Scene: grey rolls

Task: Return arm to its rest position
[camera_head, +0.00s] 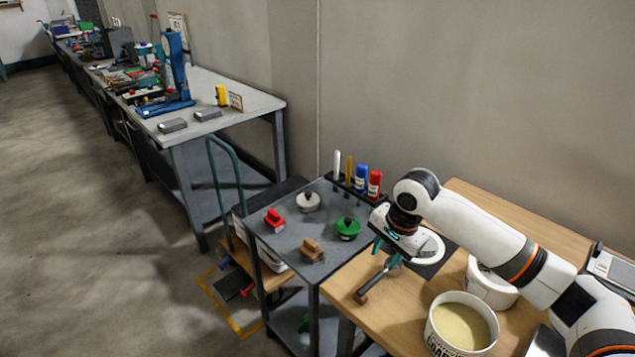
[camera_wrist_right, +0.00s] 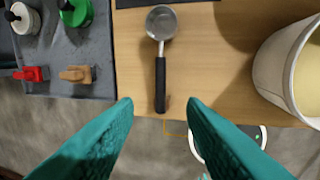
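My right arm reaches in from the right in the head view. Its right gripper (camera_head: 388,254) is over the wooden table (camera_head: 350,278), near the table's left edge. In the right wrist view the teal fingers of the right gripper (camera_wrist_right: 160,104) are spread wide with nothing between them. A metal scoop with a black handle (camera_wrist_right: 160,62) lies on the table beyond the fingertips, apart from them. In the head view the scoop's handle (camera_head: 371,284) shows below the gripper. My left arm and gripper are not in view.
A white tub of cream-coloured contents (camera_head: 461,325) and another white round container (camera_head: 490,283) stand on the table close to my right arm. A grey cart (camera_head: 285,240) with several small tools adjoins it on the left. A long workbench (camera_head: 240,95) runs along the wall.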

